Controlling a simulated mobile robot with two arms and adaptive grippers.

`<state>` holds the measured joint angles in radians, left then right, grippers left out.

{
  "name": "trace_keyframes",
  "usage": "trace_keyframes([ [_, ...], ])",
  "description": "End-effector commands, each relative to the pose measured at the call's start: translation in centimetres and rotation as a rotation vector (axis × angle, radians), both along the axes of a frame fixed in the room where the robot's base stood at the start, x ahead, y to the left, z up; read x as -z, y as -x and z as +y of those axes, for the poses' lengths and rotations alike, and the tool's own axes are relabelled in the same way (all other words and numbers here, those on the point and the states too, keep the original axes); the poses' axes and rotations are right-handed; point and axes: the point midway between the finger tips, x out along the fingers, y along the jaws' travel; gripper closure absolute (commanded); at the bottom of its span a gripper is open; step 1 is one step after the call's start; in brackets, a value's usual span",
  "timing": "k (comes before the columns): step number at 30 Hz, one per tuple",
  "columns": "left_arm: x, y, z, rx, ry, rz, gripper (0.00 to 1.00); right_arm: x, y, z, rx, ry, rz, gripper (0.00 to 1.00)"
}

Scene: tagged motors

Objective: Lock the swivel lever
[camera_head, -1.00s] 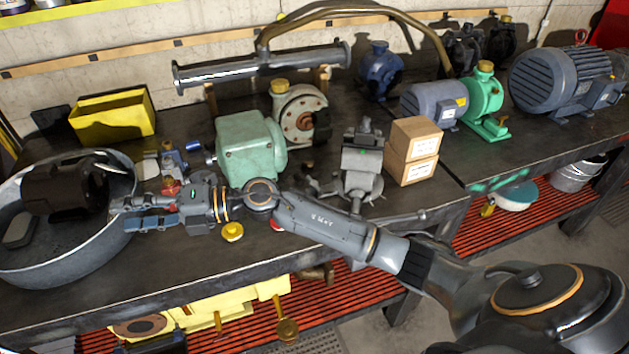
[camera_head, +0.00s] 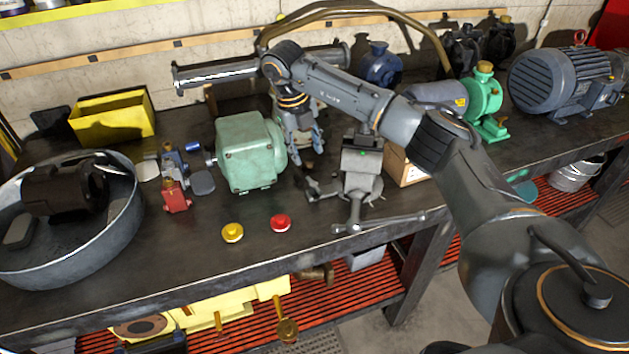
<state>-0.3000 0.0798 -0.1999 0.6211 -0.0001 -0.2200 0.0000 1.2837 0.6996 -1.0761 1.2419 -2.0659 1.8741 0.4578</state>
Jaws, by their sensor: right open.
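A grey bench vise (camera_head: 361,184) stands near the front edge of the workbench, with a long handle bar (camera_head: 385,222) across its front. A short dark lever (camera_head: 319,190) sticks out at the left of its base; it looks like the swivel lever, but I cannot tell whether it is locked. My right gripper (camera_head: 305,150) points down with its fingers apart and empty. My left gripper is out of view.
A green motor (camera_head: 245,150) stands left of my gripper. A yellow button (camera_head: 232,232) and a red button (camera_head: 280,223) lie in front of it. Cardboard boxes (camera_head: 408,175) stand right of the vise, partly behind my right arm. The bench front between basin (camera_head: 95,262) and buttons is clear.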

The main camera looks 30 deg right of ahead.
Motion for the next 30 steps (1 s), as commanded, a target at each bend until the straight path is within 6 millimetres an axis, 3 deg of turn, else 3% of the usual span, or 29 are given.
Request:
trace_keyframes([
  [15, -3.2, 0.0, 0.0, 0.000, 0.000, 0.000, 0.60, 9.9, 0.2, -1.9, 0.000, -0.004, 0.003, 0.56],
  [21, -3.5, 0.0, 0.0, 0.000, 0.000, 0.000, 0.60, 11.6, 0.2, -2.2, -0.003, -0.003, 0.000, 0.56],
  [30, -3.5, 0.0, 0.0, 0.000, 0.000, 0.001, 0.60, 11.9, 0.1, -2.3, -0.003, -0.004, -0.001, 0.56],
])
